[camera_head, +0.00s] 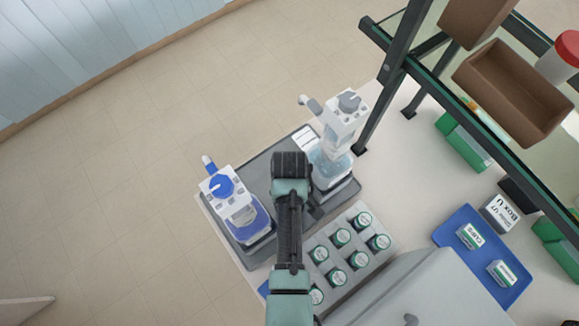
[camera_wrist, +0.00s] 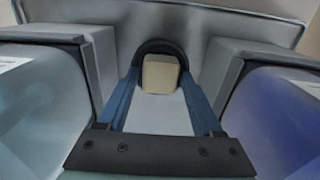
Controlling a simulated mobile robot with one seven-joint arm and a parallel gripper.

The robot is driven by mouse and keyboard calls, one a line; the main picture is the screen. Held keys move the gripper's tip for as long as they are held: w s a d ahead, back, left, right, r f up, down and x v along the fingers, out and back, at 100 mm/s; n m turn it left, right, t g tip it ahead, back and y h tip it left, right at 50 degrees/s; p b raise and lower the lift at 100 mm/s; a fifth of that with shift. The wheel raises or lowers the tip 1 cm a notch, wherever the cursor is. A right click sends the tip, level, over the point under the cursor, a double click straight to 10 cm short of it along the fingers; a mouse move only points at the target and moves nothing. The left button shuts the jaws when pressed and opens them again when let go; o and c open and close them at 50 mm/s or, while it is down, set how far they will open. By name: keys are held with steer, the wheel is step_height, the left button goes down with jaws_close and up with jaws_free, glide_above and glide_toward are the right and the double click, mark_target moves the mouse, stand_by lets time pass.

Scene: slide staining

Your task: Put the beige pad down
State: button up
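In the wrist view the beige pad (camera_wrist: 161,76) is a small block between the dark tips of my gripper (camera_wrist: 160,66). The two blue-grey fingers reach forward on either side of it, and the tips appear to close on its sides. A pale grey surface shows below and behind the pad; whether the pad touches it I cannot tell. In the head view my arm hangs over the grey tray (camera_head: 259,170), between two dispenser bottles. The arm hides the fingers and the pad there.
A blue-capped bottle (camera_head: 238,207) stands left of my arm and a grey-capped bottle (camera_head: 333,165) right, both close. A grey rack (camera_head: 345,284) of green-rimmed jars is nearby. A blue tray (camera_head: 456,222) with small boxes and a shelf with a brown bin (camera_head: 487,75) lie right.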

steer(key=shift+o, duration=0.8)
step_height(320, 180, up, 13)
steer(key=shift+f, duration=0.1)
stand_by(0.4)
